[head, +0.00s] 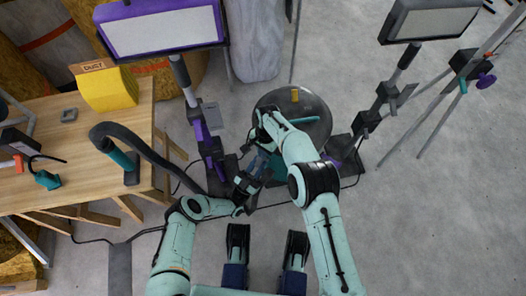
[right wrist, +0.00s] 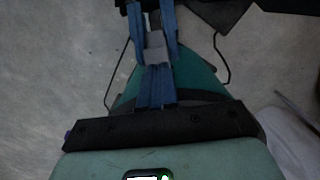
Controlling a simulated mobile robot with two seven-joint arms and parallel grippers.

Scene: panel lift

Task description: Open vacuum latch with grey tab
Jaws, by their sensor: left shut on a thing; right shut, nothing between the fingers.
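The vacuum's dark round drum (head: 318,106) stands on the floor in the middle of the head view, with a teal handle (head: 303,120) and an orange-yellow part on top. My left gripper (head: 262,162) is beside its near side. In the right wrist view its blue fingers (right wrist: 153,55) are closed around a small grey piece (right wrist: 154,40), apparently the grey tab. My right gripper (right wrist: 157,105) is shut and empty, with its fingertips just short of the grey piece. In the head view its tips are hidden by my arm. The latch itself cannot be made out.
A wooden table (head: 85,185) at left holds a yellow box (head: 108,90) and tools. A dark hose (head: 160,150) runs from it toward the floor. Lamp stands with a purple-framed panel (head: 162,32) and a grey-framed panel (head: 430,22) flank the vacuum. Cables lie around.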

